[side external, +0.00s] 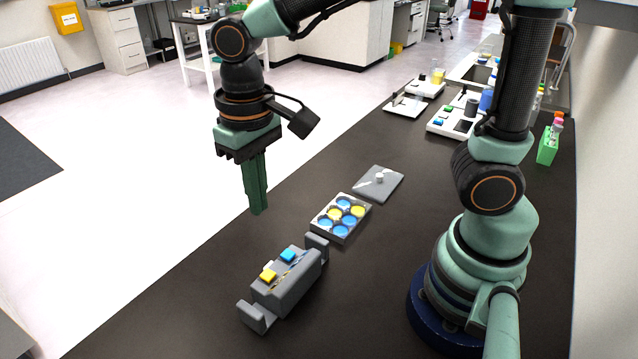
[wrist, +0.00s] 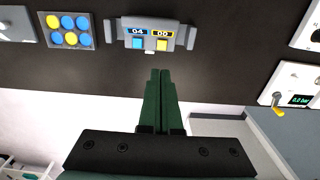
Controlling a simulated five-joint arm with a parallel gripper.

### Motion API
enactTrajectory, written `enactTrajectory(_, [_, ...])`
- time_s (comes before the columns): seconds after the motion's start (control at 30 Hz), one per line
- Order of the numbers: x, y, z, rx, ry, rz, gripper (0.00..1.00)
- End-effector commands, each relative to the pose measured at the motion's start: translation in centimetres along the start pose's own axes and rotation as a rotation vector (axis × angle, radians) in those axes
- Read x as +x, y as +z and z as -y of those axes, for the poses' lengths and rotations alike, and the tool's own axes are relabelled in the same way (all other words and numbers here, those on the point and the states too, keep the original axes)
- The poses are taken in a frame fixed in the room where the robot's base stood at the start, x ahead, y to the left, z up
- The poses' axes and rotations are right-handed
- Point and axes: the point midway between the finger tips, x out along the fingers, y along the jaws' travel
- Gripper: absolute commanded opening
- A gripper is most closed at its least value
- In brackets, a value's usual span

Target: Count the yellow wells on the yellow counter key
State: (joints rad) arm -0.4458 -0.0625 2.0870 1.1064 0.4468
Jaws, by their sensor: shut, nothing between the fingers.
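The grey counter (side external: 290,284) stands on the dark bench, with a yellow key (side external: 268,274) and a blue key (side external: 288,256) on top. In the wrist view the counter (wrist: 152,27) shows a blue-framed display (wrist: 137,32) that seems to read 04 and a yellow-framed display (wrist: 162,34) that seems to read 00. The well plate (side external: 322,236) beside it holds two yellow wells (side external: 358,211) and several blue wells (side external: 349,220). My gripper (side external: 259,212) is shut and empty, in the air to the left of the plate and counter, touching neither key.
White instruments (side external: 455,120) and a green rack (side external: 548,145) stand farther back on the bench. In the wrist view, a white device with a yellow handle (wrist: 279,102) is at right.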

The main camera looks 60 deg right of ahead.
Motion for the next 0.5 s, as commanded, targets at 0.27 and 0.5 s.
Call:
enactTrajectory(0.27, [0.20,0.06,0.41,0.000,0.005,0.011,0.00])
enactTrajectory(0.5, [0.57,0.06,0.38,0.000,0.005,0.011,0.00])
